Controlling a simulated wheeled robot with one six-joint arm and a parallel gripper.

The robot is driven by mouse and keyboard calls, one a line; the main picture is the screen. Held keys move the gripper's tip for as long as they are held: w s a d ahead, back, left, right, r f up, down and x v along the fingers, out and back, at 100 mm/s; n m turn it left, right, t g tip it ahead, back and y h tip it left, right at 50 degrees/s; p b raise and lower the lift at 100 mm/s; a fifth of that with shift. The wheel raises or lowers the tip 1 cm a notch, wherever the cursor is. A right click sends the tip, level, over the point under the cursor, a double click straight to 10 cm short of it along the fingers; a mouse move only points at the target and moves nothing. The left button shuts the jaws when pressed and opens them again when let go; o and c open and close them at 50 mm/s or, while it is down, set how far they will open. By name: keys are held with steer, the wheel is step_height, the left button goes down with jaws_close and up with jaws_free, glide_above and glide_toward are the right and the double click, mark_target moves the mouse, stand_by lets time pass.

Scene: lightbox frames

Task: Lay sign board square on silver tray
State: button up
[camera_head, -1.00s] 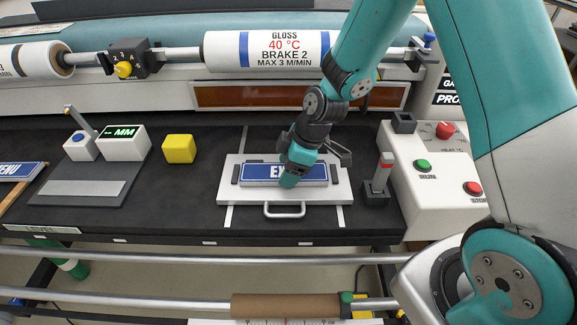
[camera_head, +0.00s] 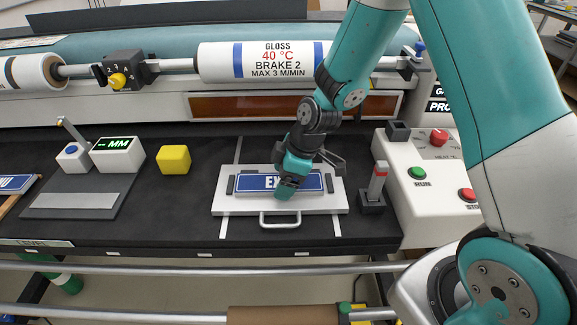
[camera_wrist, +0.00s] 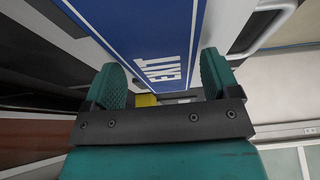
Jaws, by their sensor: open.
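The sign board (camera_head: 312,183) is blue with white letters and a pale edge. It appears to lie on the silver tray (camera_head: 232,206), between two dark end blocks, with its long edges looking roughly parallel to the tray's. Whether the sign's underside rests flat is hidden.
The white control box (camera_head: 420,200) is farther right. A yellow cube (camera_head: 174,160) and the MM display unit (camera_head: 117,154) are left. The laminator roller (camera_head: 270,62) is behind.

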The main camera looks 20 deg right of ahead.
steer(key=v, duration=1.2)
steer(key=s+a+r+m+g, duration=0.1)
steer(key=s+a+r+m, duration=0.2)
steer(key=s, duration=0.7)
steer(key=s+a+r+m, duration=0.3)
steer(key=s+a+r, duration=0.2)
steer(key=s, duration=0.5)
steer(key=shift+s+a+r+m+g+b, duration=0.25)
steer(key=shift+a+r+g+b, duration=0.2)
steer(key=shift+r, duration=0.25)
steer(key=shift+w, duration=0.1)
